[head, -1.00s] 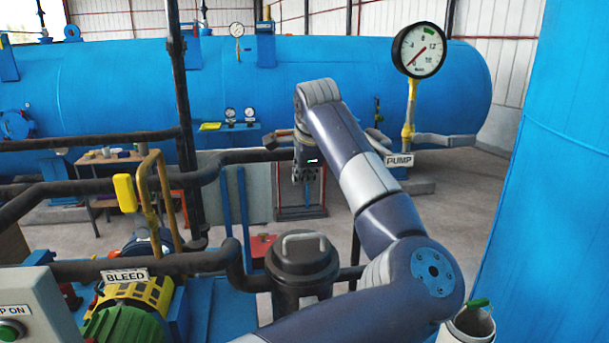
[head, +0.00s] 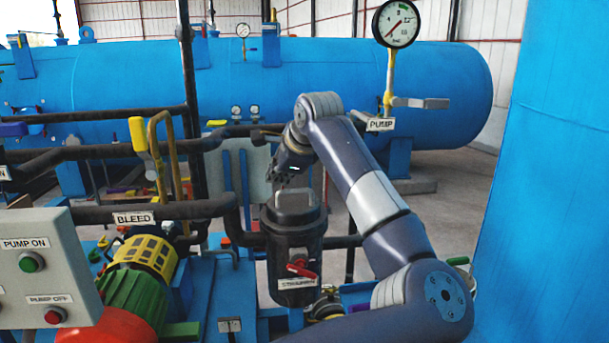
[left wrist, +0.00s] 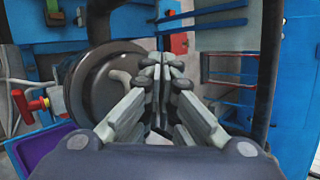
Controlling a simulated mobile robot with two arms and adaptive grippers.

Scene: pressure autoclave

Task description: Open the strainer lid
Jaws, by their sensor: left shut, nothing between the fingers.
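The strainer (head: 292,243) is an upright black cylinder with a label on its front. Its round dark lid (head: 272,215) sits on top, with a pale bar handle (head: 297,196) standing up from it. In the left wrist view the lid (left wrist: 88,98) shows as a grey disc left of the fingers, its handle partly hidden behind them. My left gripper (head: 281,186) is just above the back of the lid, tilted down. Its fingers (left wrist: 168,62) are shut and empty; I cannot tell whether they touch the handle. My right gripper is not in view.
A red valve handle (head: 301,269) sits on the strainer's front. Black pipes (head: 165,212), a yellow lever (head: 139,135) and the pump (head: 145,255) are to the left. A control box (head: 45,265) stands at lower left. A pump gauge (head: 397,24) is at upper right.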

